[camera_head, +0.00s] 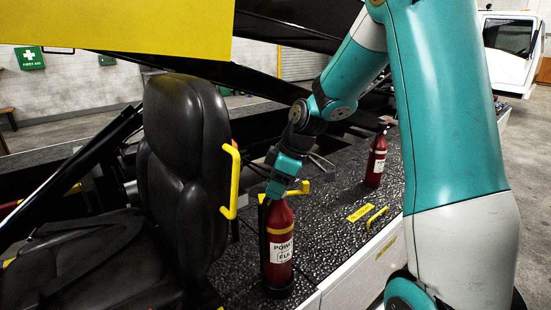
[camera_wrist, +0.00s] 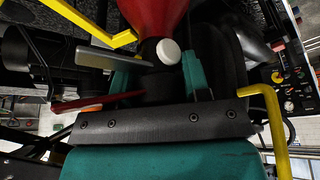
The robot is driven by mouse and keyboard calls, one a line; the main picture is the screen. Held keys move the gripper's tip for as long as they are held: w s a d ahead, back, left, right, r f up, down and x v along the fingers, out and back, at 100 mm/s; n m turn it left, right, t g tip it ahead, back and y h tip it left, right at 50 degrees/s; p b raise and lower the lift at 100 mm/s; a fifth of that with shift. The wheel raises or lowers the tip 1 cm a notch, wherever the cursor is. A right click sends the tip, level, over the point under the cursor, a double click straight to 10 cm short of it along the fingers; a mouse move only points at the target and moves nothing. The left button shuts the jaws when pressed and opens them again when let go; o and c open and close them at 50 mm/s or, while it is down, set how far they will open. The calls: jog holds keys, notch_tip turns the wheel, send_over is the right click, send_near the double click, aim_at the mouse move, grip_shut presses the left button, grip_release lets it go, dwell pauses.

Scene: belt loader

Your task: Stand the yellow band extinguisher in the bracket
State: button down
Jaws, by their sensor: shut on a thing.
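The yellow band extinguisher (camera_head: 280,246) is a red cylinder with a yellow band and white label, upright beside the black seat. My gripper (camera_head: 281,188) is shut on its dark neck from above. In the wrist view the teal fingers (camera_wrist: 158,78) flank the neck, with the white round gauge and red body (camera_wrist: 155,14) beyond. The black bracket (camera_head: 263,240) shows as a dark upright strip along the extinguisher's left side, with a dark cup or ring around its foot. I cannot tell whether the foot is fully seated.
Another red extinguisher (camera_head: 376,162) stands further back on the textured deck (camera_head: 330,235). A yellow label (camera_head: 360,213) and yellow handle (camera_head: 377,218) lie right of the held one. The seat (camera_head: 185,165) with its yellow grab rail (camera_head: 233,180) is close on the left.

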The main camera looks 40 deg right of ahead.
jog(key=shift+f+p, duration=0.35)
jog(key=shift+f, duration=2.2)
jog(key=c, duration=0.6)
grip_release()
jog(key=b+v, duration=0.1)
jog(key=v, duration=1.1)
jog(key=shift+b, duration=0.4)
